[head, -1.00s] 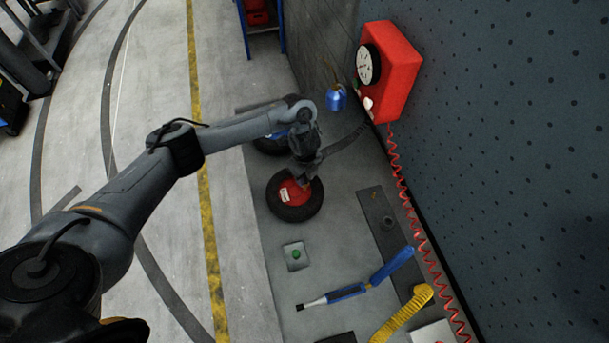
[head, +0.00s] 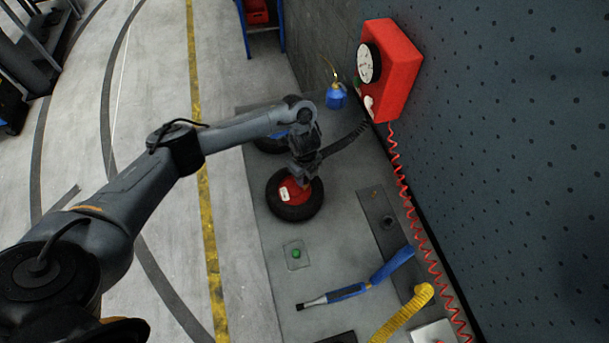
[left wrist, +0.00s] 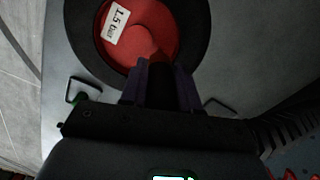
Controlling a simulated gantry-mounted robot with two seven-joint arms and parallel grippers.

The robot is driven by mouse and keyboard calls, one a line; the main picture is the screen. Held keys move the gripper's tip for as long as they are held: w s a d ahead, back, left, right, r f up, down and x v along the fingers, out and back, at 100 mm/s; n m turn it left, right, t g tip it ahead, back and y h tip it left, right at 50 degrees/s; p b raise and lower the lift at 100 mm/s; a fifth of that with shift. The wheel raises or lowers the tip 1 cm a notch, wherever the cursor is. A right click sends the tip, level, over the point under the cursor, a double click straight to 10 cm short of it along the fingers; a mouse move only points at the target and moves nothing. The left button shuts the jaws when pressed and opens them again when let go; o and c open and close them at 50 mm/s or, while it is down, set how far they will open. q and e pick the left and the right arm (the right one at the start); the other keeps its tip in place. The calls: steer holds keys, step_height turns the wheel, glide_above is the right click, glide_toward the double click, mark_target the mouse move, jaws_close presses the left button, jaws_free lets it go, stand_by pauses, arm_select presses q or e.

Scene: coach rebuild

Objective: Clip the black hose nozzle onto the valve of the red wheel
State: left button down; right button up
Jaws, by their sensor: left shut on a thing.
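The red wheel (head: 287,190), a red hub inside a black tyre, lies flat on the grey bench top. It also shows at the top of the left wrist view (left wrist: 165,22), with a white "1.5 bar" label. My left gripper (head: 301,180) is right over the wheel, pointing down. In the left wrist view its fingers are shut on the black hose nozzle (left wrist: 160,88), whose tip is at the hub's near side. The valve is hidden behind the nozzle and fingers, so I cannot tell whether they touch. My right gripper is not in view.
The black hose (head: 346,141) runs from the gripper toward the red gauge box (head: 403,72) on the wall. A second wheel (head: 268,146) lies behind my arm. A blue oil can (head: 336,97), a blue-handled tool (head: 347,291) and a yellow coil (head: 400,315) are nearby.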

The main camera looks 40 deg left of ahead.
arm_select(q)
steer(key=shift+f+b, duration=0.5)
steer(key=shift+f, duration=0.5)
steer(key=c, duration=0.8)
jaws_free()
steer(key=shift+c, duration=0.2)
steer(key=shift+o, duration=0.5)
